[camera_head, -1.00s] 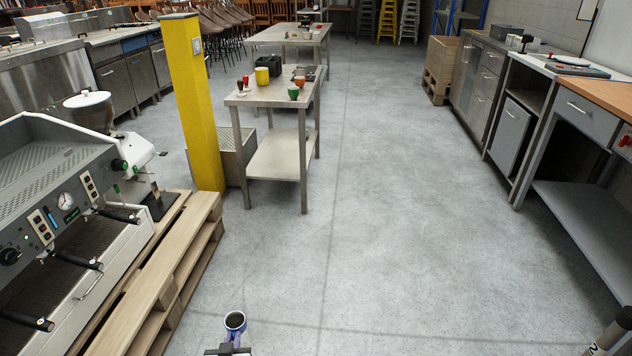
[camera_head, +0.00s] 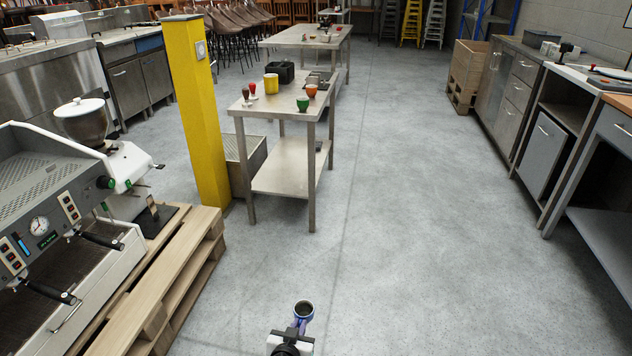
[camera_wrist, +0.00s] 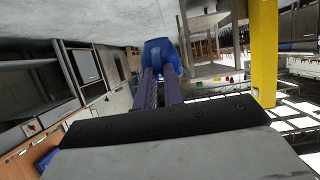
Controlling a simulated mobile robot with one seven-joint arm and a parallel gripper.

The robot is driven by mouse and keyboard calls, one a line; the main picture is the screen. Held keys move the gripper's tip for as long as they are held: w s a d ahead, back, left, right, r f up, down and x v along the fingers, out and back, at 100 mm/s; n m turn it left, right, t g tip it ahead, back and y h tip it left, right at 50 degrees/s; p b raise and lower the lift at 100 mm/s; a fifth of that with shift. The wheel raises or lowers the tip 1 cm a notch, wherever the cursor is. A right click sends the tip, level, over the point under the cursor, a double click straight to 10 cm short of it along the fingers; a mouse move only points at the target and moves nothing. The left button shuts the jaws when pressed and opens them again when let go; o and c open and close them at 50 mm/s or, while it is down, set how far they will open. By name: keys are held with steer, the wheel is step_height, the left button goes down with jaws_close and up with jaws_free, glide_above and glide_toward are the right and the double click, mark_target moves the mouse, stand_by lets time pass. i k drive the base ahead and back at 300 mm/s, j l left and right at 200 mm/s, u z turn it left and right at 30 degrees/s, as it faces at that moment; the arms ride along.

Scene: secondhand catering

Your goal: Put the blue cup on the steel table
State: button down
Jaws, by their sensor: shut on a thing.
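The blue cup (camera_head: 304,310) is in my gripper (camera_head: 298,326), at the bottom of the head view, held out over the floor. Its dark inside shows from above. In the wrist view the blue cup (camera_wrist: 160,55) sits between the fingertips of my gripper (camera_wrist: 158,78), which is shut on it. The steel table (camera_head: 270,111) stands ahead and slightly left, beside the yellow post, with a lower shelf. A yellow cup, a green cup, an orange cup, small red and brown items and a black container are on its top. My gripper is well short of the table.
A yellow post (camera_head: 205,120) stands just left of the table. A coffee machine (camera_head: 50,220) sits on a wooden pallet (camera_head: 165,285) at left. Another steel table (camera_head: 300,38) stands behind. Counters (camera_head: 540,130) line the right. The middle floor is clear.

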mark_target(287, 92)
steer(key=i+l+z, duration=0.1)
steer(key=i+z, duration=0.2)
steer(key=i, duration=0.4)
steer(key=i+z, duration=0.15)
steer(key=i, duration=1.35)
